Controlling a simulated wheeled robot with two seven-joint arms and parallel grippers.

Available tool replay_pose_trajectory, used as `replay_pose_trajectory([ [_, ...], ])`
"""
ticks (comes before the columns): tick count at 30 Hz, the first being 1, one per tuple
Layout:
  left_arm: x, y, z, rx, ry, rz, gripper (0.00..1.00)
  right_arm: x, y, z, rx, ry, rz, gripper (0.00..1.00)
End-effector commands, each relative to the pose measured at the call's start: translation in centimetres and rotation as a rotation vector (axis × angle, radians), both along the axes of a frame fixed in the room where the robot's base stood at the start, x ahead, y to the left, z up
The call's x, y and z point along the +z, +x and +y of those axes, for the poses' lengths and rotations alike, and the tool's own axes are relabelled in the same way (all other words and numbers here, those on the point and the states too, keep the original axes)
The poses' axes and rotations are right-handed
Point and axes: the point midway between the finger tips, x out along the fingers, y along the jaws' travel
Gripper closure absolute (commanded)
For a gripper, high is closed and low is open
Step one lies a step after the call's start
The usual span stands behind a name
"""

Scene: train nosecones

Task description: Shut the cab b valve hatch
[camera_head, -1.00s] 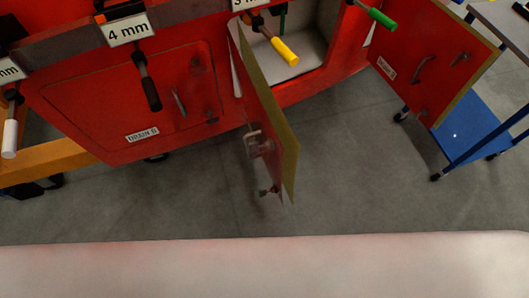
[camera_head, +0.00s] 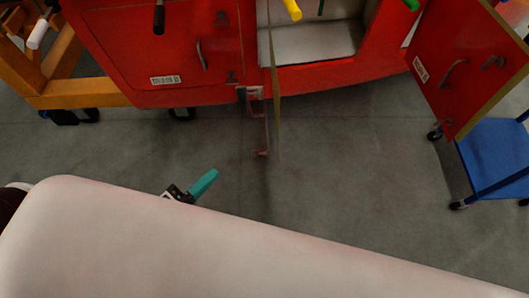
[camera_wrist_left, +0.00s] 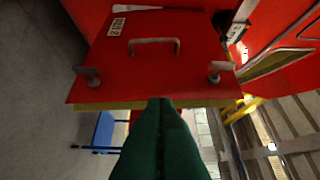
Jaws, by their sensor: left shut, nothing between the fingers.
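A red hatch door (camera_head: 269,100) stands open, nearly edge-on to the head view, at the left of a pale open compartment (camera_head: 310,43). A second red hatch door (camera_head: 470,62) stands open at the right, with a handle and a label. I cannot read which is cab b valve. My left gripper (camera_head: 208,178), with teal fingers, is shut and empty, below and left of the edge-on door. In the left wrist view the shut fingers (camera_wrist_left: 162,103) point at the lower edge of a red door panel (camera_wrist_left: 150,60) with a handle and two latches; contact is unclear. My right gripper is not in view.
A shut hatch (camera_head: 165,50) with a label is left of the compartment. A blue cart (camera_head: 495,155) stands below the right door. An orange frame (camera_head: 85,95) is at the left. Bare grey floor (camera_head: 340,160) lies in front.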

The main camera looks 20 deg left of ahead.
Motion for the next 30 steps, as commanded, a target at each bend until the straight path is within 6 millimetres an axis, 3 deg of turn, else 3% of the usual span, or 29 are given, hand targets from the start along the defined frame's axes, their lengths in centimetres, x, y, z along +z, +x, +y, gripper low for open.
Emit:
replay_pose_trajectory([
  [5,0.5,1.7,-0.8,0.003,-0.012,-0.006,1.0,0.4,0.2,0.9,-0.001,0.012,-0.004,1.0],
  [17,0.8,9.2,-4.4,0.001,-0.008,-0.006,1.0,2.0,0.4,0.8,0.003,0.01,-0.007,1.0],
  [24,0.7,10.1,-7.4,0.001,-0.006,-0.001,1.0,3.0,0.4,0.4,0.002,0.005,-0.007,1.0],
  [30,0.6,10.3,-8.0,0.0,-0.004,-0.002,1.0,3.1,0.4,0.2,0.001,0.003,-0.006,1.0],
])
